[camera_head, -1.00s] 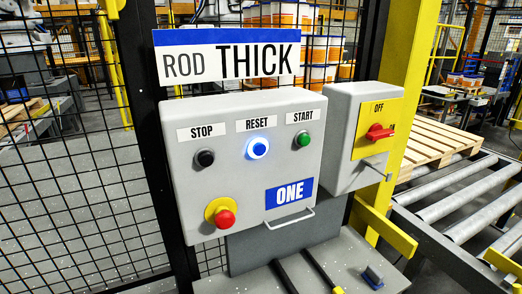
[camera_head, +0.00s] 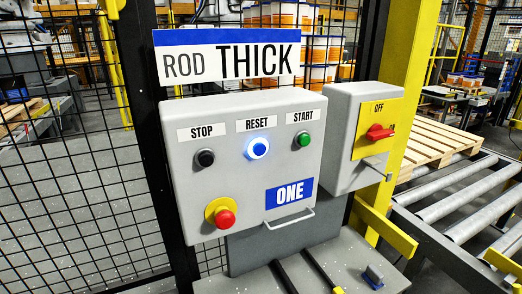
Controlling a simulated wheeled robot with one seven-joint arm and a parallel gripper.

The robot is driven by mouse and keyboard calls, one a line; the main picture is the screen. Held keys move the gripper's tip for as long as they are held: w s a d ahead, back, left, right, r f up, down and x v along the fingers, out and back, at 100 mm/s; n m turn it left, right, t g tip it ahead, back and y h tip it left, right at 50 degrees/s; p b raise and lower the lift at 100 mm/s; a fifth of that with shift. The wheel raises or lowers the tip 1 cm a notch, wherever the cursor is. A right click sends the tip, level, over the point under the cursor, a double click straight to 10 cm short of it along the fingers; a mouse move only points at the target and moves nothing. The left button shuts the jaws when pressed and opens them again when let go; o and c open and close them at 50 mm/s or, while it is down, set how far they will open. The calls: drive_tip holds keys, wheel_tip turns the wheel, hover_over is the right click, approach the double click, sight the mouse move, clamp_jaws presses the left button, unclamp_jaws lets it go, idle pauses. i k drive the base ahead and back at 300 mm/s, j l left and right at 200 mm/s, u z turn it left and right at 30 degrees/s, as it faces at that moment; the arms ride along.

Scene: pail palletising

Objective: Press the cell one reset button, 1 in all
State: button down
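The grey control box (camera_head: 235,185) carries a blue label reading ONE (camera_head: 289,193). Its blue reset button (camera_head: 257,148) sits under the RESET label (camera_head: 256,124) and is lit, with a bright glow around it. A black stop button (camera_head: 205,157) is to its left and a green start button (camera_head: 303,139) to its right. My gripper is not in this view, so nothing is seen touching the button.
A red emergency button (camera_head: 224,218) on a yellow disc sticks out at the box's lower left. A grey switch box with a red rotary switch (camera_head: 380,132) stands to the right. Black mesh fence (camera_head: 80,180) is at left, a roller conveyor (camera_head: 465,200) at right.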

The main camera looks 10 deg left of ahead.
sight(259, 148)
drive_tip(key=k+j+z, duration=0.3)
drive_tip(key=j, duration=0.35)
drive_tip(key=k+j+z, duration=0.25)
drive_tip(key=j, duration=0.35)
drive_tip(key=k+j+z, duration=0.3)
drive_tip(key=j, duration=0.25)
drive_tip(key=k+j+z, duration=0.3)
drive_tip(key=k+j, duration=0.15)
